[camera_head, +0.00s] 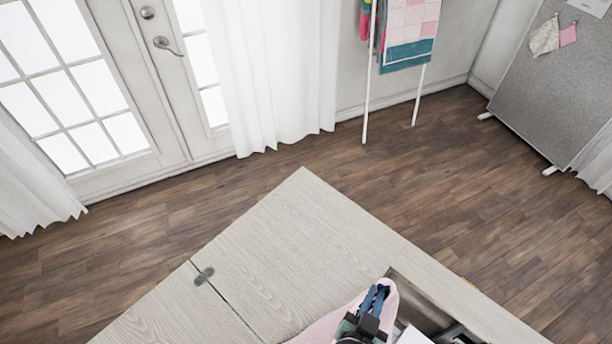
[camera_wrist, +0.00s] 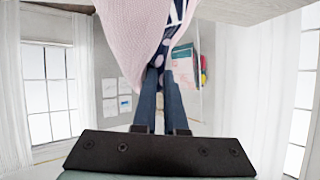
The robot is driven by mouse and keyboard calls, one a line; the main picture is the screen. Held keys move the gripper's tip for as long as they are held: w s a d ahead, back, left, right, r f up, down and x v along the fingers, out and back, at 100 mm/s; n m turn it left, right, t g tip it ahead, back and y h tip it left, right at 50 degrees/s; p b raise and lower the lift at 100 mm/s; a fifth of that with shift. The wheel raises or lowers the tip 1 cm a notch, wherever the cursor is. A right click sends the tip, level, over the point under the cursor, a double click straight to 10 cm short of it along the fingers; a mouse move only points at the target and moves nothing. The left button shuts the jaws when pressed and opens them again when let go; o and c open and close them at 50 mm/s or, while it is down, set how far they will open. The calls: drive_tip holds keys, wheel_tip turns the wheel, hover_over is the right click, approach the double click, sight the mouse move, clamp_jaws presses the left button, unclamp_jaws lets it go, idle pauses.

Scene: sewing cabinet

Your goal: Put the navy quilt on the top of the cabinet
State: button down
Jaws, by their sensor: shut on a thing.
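The cabinet (camera_head: 300,245) has a pale wood-grain top that fills the lower middle of the head view. My gripper (camera_head: 376,296) is low in that view, over the cabinet top beside a recess. In the wrist view its dark blue fingers (camera_wrist: 161,85) are shut on the quilt. The quilt shows a pale pink face (camera_wrist: 128,30) and a navy face with white dots (camera_wrist: 180,42). Its pink part (camera_head: 325,328) also shows beside my gripper in the head view. The rest of the quilt is hidden or out of frame.
A recess (camera_head: 425,312) with dark and white parts opens in the cabinet top right of my gripper. The far part of the top is clear. A white ladder rack (camera_head: 368,85) with folded quilts (camera_head: 410,30) stands behind, and a grey board (camera_head: 555,80) at right.

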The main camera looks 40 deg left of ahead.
drive_tip(key=w+a+r+n+y+p, duration=0.1)
drive_tip(key=w+a+r+y+p, duration=0.2)
drive_tip(key=r, duration=0.5)
drive_tip(key=w+a+r+n+g+y+p, duration=0.1)
drive_tip(key=w+a+r+n, duration=0.1)
drive_tip(key=w+a+r, duration=0.4)
drive_tip(key=w+a+r+n+y+p, duration=0.15)
drive_tip(key=a+r, duration=0.25)
drive_tip(key=r, duration=0.5)
drive_tip(key=s+a+r+n+g+y+p, duration=0.25)
drive_tip(key=a+r, duration=0.25)
drive_tip(key=r, duration=0.6)
drive_tip(key=s+a+r+n+g+y+p, duration=0.1)
drive_tip(key=a+r+n+g+p, duration=0.2)
drive_tip(key=r, duration=0.7)
wheel_tip(320, 180, down, 10)
drive_tip(key=n+b, duration=0.1)
drive_tip(key=b, duration=0.7)
drive_tip(key=shift+s+a+r+t, duration=0.15)
drive_tip(key=shift+a+r+t, duration=0.05)
drive_tip(key=shift+a+t, duration=0.25)
